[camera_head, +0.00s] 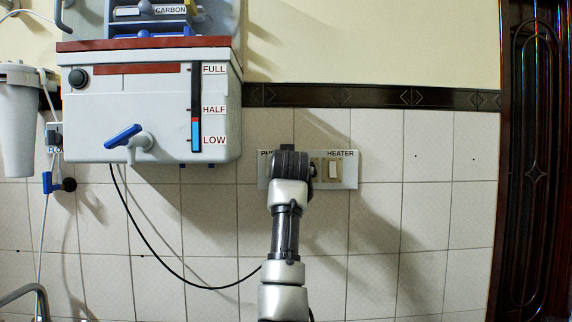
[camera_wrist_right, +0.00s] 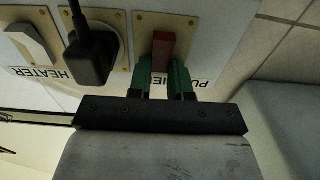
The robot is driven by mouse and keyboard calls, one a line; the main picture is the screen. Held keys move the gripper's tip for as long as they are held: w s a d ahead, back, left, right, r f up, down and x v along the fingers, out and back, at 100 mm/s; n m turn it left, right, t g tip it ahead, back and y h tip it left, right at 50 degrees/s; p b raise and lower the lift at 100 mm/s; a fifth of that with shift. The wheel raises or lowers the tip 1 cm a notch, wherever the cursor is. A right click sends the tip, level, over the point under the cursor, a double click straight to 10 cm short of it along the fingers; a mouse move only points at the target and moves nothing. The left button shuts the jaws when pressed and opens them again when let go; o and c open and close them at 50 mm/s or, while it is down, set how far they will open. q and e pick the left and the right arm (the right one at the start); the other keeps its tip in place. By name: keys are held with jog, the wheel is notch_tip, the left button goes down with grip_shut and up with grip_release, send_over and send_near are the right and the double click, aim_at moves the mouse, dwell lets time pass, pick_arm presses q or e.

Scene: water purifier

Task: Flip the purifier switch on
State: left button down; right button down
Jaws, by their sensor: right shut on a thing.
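The purifier switch (camera_wrist_right: 163,45) is a red rocker on a beige plate in the right wrist view. The purifier label (camera_wrist_right: 202,82) is upside down beside it, partly covered by my gripper. My right gripper (camera_wrist_right: 164,65) has its two green fingers on either side of the red rocker and is shut on it. In the head view the right arm reaches up to the switch panel (camera_head: 348,172) and hides the purifier switch and most of its label. Whether the rocker is on or off I cannot tell. My left gripper is not in view.
A black plug (camera_wrist_right: 92,58) with a cord sits beside the purifier switch, and the white heater switch (camera_wrist_right: 35,42) is beyond it. The purifier tank (camera_head: 150,110) with a blue tap (camera_head: 123,136) hangs at the upper left. A dark door (camera_head: 535,160) stands at the right.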

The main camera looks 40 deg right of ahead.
jog(key=shift+s+a+f+t+h+b, duration=0.15)
jog(key=shift+f+t+h+b, duration=0.15)
jog(key=shift+t+h+b, duration=0.6)
jog(key=shift+s+a+f+t+h+b, duration=0.1)
jog(key=shift+f+t+h+b, duration=0.2)
jog(key=shift+t+h+b, duration=0.55)
jog(key=c, duration=1)
grip_release()
jog(key=shift+c, duration=0.2)
jog(key=b+v, duration=0.4)
jog(key=v, duration=0.6)
jog(key=shift+s+a+f, duration=0.15)
jog(key=shift+s, duration=0.25)
